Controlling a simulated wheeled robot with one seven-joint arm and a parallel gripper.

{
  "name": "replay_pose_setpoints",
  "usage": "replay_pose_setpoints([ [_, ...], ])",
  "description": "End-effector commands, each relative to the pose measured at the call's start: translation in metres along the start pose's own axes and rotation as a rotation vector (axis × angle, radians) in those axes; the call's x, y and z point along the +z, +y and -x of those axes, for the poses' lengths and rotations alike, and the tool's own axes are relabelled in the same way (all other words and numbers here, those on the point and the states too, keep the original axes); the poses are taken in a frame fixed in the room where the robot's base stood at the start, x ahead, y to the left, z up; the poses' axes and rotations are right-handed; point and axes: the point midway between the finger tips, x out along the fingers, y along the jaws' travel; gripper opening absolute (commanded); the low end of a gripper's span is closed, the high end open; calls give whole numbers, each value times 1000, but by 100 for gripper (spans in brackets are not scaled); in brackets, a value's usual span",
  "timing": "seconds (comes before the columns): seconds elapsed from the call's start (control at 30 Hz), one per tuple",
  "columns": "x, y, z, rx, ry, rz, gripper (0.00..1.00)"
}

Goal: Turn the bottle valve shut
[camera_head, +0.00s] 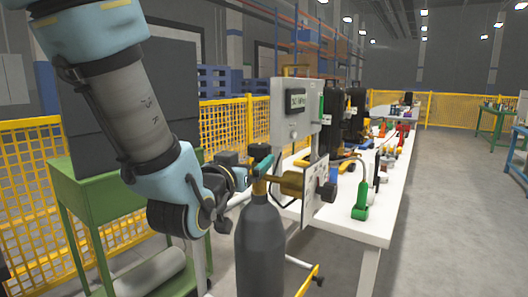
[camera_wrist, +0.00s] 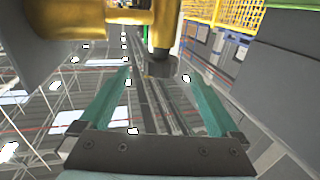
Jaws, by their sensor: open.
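The dark grey gas bottle (camera_head: 260,250) stands upright in front of the white bench in the head view. A brass valve and regulator body (camera_head: 291,183) sits at its top. A small black knob (camera_head: 260,150) shows above the bottle's neck. My gripper (camera_head: 263,166) is at the bottle top with its teal fingers near this knob; the head view does not show clearly whether they touch. In the wrist view my gripper (camera_wrist: 158,76) is open. A dark knob (camera_wrist: 161,66) on a brass stem (camera_wrist: 165,22) lies at the gap between the fingertips, with no grip visible.
A grey box with a display (camera_head: 296,105) stands behind the valve. The white bench (camera_head: 372,228) carries several tools and a green-based item (camera_head: 361,202). A green table (camera_head: 95,186) is at left. Yellow fencing (camera_head: 225,122) runs behind.

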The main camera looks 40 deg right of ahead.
Motion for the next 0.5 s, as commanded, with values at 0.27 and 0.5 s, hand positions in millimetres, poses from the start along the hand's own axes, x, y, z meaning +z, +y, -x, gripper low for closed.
replay_pose_setpoints([
  [0.27,-7,0,-12,-3,-7,-2,98],
  [0.5,-6,-1,-23,-2,-6,-2,98],
])
